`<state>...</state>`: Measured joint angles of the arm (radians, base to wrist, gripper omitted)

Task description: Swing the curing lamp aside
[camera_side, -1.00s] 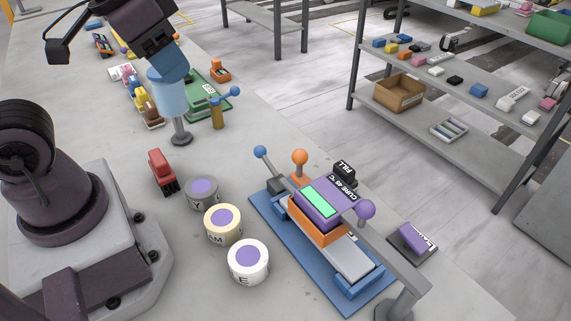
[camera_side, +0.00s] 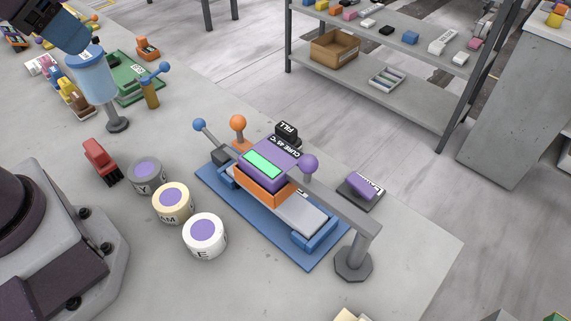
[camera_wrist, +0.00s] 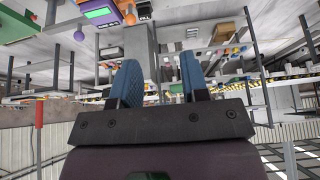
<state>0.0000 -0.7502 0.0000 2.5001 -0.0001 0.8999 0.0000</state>
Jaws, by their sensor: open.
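The curing lamp (camera_side: 262,161) is a purple box with a lit green panel and a "CURE 45 °C" label. It hangs on a grey arm from a post (camera_side: 353,262) at right and sits over an orange block (camera_side: 262,187) on a blue base (camera_side: 268,232). A purple ball knob (camera_side: 308,163) stands beside the lamp. My gripper (camera_wrist: 161,78) is open with nothing between its blue fingers. In the side view it is partly cut off at top left, well away from the lamp. The lamp's green panel (camera_wrist: 98,13) shows at the wrist view's top left.
A light-blue cylinder on a stand (camera_side: 92,78) is near my gripper. Three round pots, one a cream pot (camera_side: 172,203), stand left of the base. A blue-ball lever (camera_side: 199,125) and an orange ball knob (camera_side: 238,122) rise at its far end. Slab right of the post is clear.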

